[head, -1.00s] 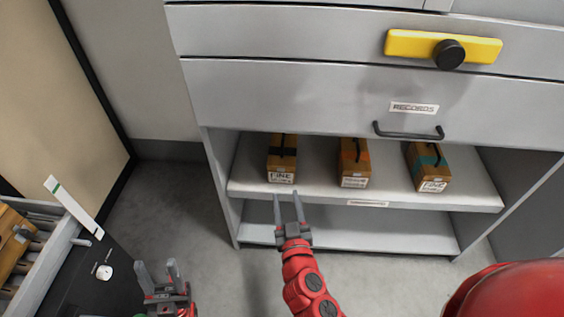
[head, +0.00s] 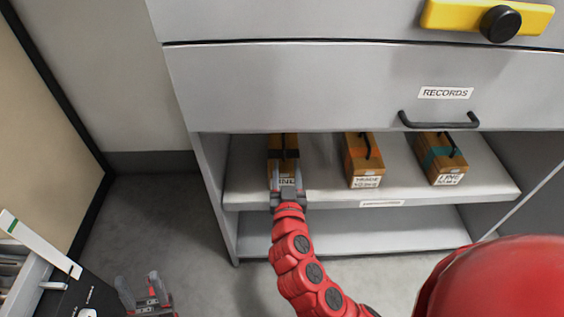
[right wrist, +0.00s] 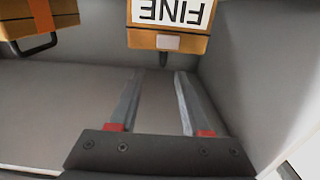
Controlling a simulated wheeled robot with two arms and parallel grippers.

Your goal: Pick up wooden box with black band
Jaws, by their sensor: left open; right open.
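The wooden box with the black band (head: 275,143) stands on the open shelf at the left, below the records drawer. Its lower front is partly hidden by my right gripper (head: 286,178). In the right wrist view the box (right wrist: 145,40) shows upside down at the top, with a white label reading FINE. My right gripper (right wrist: 160,77) is open there, its two fingers pointing toward the box, with nothing held between them. My left gripper (head: 140,287) is open and empty, low at the left, away from the shelf.
A box with an orange band (head: 352,158) and one with a teal band (head: 428,147) stand to the right on the same shelf (head: 400,188). The drawer with a black handle (head: 437,124) overhangs them. A lower shelf (head: 380,235) is empty.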

